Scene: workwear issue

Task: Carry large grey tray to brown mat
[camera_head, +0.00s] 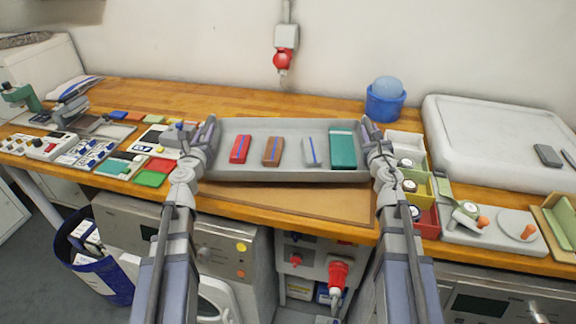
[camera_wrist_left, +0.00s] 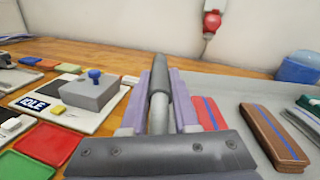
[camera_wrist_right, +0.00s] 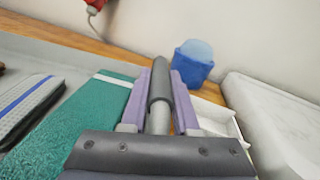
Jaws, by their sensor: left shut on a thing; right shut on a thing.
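The large grey tray (camera_head: 290,126) is in the middle of the head view, held between my two arms. It holds a red block (camera_head: 240,149), a brown block (camera_head: 273,151), a grey block (camera_head: 310,153) and a larger green block (camera_head: 342,150). My left gripper (camera_head: 205,133) is shut on the tray's left handle, a dark bar (camera_wrist_left: 160,105) between purple fingers. My right gripper (camera_head: 372,137) is shut on the right handle, also a dark bar (camera_wrist_right: 160,90). The brown mat (camera_head: 290,202) lies at the bench's front edge, below the tray in the picture and partly hidden by it.
Left of the tray are colored squares (camera_head: 150,179) and a label device (camera_head: 160,138). On the right are small colored bins (camera_head: 425,190), a blue tub (camera_head: 385,103) and a large white lidded box (camera_head: 490,140). A strip of bare wood (camera_head: 260,104) shows behind the tray.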

